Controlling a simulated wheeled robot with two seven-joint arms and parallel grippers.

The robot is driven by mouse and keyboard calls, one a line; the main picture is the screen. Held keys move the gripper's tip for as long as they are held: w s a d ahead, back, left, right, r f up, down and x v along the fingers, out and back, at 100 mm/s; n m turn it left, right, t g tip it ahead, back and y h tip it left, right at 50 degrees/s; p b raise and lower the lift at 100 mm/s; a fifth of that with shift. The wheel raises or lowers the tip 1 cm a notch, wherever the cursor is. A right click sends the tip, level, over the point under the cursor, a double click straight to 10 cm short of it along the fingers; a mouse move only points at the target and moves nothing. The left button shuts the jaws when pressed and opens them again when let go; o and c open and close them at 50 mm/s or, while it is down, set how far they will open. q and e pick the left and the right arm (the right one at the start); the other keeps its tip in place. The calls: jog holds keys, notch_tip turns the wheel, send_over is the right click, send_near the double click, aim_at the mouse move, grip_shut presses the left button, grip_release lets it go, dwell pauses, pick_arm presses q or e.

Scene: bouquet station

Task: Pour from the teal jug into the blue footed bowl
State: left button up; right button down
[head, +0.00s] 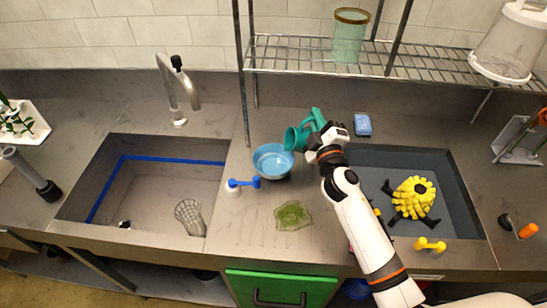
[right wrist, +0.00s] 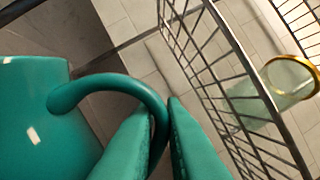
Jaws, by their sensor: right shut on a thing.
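The teal jug (head: 293,140) is tilted, its mouth side toward the blue footed bowl (head: 273,166), at the bowl's upper right rim. My right gripper (head: 315,122) is shut on the jug's handle, to the right of the bowl. In the right wrist view the jug (right wrist: 35,115) fills the left side, and its curved handle passes between my right gripper's teal fingers (right wrist: 160,130). The bowl stands upright on the counter; its foot is mostly hidden. I cannot tell whether anything is flowing from the jug. My left gripper is not in view.
A blue-and-white tool (head: 245,183) and a green glass-like dish (head: 293,215) lie near the bowl. A wire rack (head: 300,52) holds a green glass vase (head: 349,38) above. Sinks lie left and right; the right one (head: 375,165) holds a yellow flower-like object (head: 412,198).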

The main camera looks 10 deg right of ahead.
jog(key=shift+a+n, duration=0.3)
jog(key=shift+n, duration=0.1)
dwell(0.4)
jog(key=shift+d, duration=0.1)
jog(key=shift+d+r+m, duration=0.3)
jog(key=shift+d+m, duration=0.4)
jog(key=shift+m, duration=0.3)
jog(key=shift+d+f+m+h+b, duration=0.15)
jog(key=shift+d+f+m+b, duration=0.15)
jog(key=shift+f+m, duration=0.2)
jog(key=shift+d+f+m+h+b, duration=0.15)
jog(key=shift+f+m+b, duration=0.1)
jog(key=shift+f+m, duration=0.25)
jog(key=shift+w+d+m, duration=0.1)
jog(key=shift+d+m, duration=0.2)
jog(key=shift+m, duration=0.1)
jog(key=shift+d+f+m+g+h+p, duration=0.25)
jog(key=shift+d+m+h+p, duration=0.25)
jog(key=shift+m, duration=0.6)
jog(key=shift+d, duration=0.1)
